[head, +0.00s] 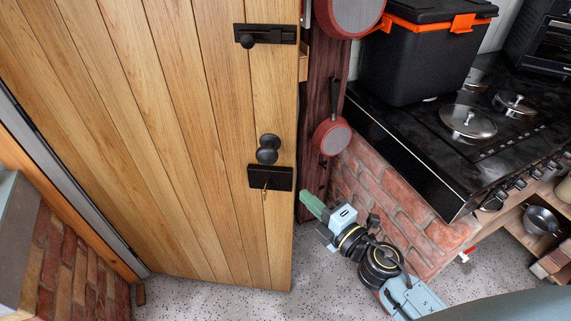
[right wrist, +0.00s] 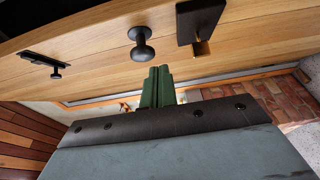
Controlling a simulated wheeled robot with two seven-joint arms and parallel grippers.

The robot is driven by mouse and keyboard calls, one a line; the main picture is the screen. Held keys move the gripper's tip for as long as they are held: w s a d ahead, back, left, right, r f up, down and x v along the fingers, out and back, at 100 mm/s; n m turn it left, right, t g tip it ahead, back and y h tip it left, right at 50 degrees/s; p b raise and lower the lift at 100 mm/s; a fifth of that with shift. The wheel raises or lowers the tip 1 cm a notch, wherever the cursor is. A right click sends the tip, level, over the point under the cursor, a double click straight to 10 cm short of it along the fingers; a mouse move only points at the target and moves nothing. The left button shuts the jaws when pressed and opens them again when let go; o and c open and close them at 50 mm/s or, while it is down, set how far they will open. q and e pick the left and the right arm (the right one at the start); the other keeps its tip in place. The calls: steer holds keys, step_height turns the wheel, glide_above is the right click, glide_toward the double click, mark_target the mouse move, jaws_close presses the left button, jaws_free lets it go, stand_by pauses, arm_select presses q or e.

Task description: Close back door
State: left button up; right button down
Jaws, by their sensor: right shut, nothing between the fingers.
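The back door (head: 215,150) is made of pale wooden planks and fills the left half of the head view. It appears to stand ajar, with its free edge facing right. It bears a black round knob (head: 267,150), a lock plate (head: 270,178) with a brass key, and a black bolt (head: 265,35) higher up. My right gripper (head: 312,203) is just right of the door's free edge. In the right wrist view its green fingers (right wrist: 157,87) are together and empty, pointing toward the door below the knob (right wrist: 142,45). I cannot tell whether they touch the door. My left gripper is not in view.
A brick plinth (head: 390,195) with a black stove top (head: 440,130) stands right of my right arm. A black box with orange latches (head: 415,55) sits on it. Red pans (head: 332,136) hang beside the door. Speckled floor (head: 220,300) below the door is clear.

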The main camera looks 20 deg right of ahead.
mark_target(286, 164)
steer(key=x, duration=0.4)
steer(key=d+x, duration=0.1)
steer(key=x, duration=0.3)
steer(key=d+p+x, duration=0.1)
steer(key=x, duration=0.2)
steer(key=shift+w+f, duration=0.1)
steer(key=shift+w, duration=0.6)
steer(key=shift+w+d, duration=0.2)
steer(key=shift+w, duration=0.15)
